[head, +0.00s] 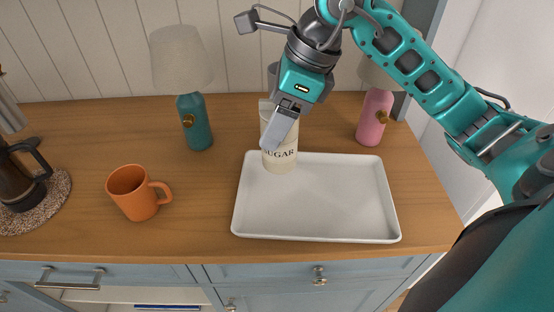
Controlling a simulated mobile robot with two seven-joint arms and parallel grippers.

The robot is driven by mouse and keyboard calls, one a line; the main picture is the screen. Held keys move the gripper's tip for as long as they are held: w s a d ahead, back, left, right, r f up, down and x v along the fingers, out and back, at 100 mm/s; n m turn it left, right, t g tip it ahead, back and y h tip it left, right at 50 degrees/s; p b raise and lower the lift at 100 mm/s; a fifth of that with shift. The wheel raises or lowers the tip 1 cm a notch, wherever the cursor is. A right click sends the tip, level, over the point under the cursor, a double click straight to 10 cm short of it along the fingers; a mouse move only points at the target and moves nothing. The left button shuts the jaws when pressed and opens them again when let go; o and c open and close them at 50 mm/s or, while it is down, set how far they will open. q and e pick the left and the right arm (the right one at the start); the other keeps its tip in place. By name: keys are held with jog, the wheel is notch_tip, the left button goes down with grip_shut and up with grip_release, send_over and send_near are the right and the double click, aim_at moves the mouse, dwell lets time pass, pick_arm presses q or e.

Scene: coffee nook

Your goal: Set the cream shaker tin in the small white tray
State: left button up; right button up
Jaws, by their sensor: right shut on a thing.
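The cream shaker tin (281,161), a pale cylinder marked "SUGAR", is upright over the back left corner of the small white tray (365,222). Its lower end shows against the tray floor; I cannot tell whether it touches. My right gripper (277,130) comes down from above and is shut on the tin, its grey finger covering part of the tin's front and top. The rest of the tray is empty. My left gripper is not in view.
An orange mug (135,194) stands left of the tray. A teal lamp (194,125) and a pink lamp (375,117) stand behind. A coffee press (18,180) on a speckled mat (58,190) and a partly seen grey object (10,108) are at far left.

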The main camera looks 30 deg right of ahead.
aim_at(275, 159)
notch_tip(275, 159, down, 9)
jog(key=shift+r+b, duration=0.1)
jog(key=shift+b, duration=0.3)
jog(key=shift+f, duration=0.2)
jog(key=o, duration=1.1)
jog(key=shift+r, duration=0.2)
jog(key=v, duration=1.2)
jog(key=shift+p, duration=0.4)
